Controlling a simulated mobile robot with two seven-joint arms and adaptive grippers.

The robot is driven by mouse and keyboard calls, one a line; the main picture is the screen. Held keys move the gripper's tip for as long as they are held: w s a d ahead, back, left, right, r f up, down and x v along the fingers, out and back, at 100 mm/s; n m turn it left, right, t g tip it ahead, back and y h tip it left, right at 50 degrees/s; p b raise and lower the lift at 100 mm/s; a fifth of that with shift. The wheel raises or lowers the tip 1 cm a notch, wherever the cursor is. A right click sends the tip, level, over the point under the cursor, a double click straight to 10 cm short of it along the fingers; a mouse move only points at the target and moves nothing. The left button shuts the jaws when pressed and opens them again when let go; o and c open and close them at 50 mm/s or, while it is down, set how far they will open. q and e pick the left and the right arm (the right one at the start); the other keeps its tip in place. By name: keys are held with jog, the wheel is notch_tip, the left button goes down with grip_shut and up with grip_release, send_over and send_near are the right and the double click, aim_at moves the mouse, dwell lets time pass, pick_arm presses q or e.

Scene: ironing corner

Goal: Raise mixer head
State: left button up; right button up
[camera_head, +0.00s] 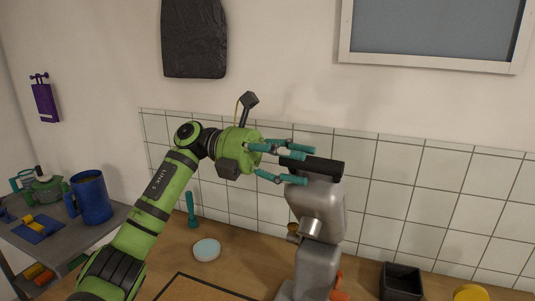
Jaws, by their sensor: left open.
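The stand mixer (320,215) is grey and stands on the wooden counter, right of the middle of the head view. Its head is tilted up, with a dark block-like part (323,166) at the top. My left gripper (292,164) has teal fingers and is open at the left side of the raised mixer top. The fingers overlap the mixer's upper edge in the picture; I cannot tell whether they touch it. My right gripper is not in view.
A black open box (401,281) and a yellow round thing (470,293) are right of the mixer. A pale round dish (206,250) lies left of it. A grey side table (50,250) holds a blue mug (92,198). The tiled wall (400,190) closes the back.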

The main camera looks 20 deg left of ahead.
pick_arm(q)
jog(key=a, duration=1)
jog(key=shift+w+a, duration=0.25)
jog(key=shift+w, duration=0.1)
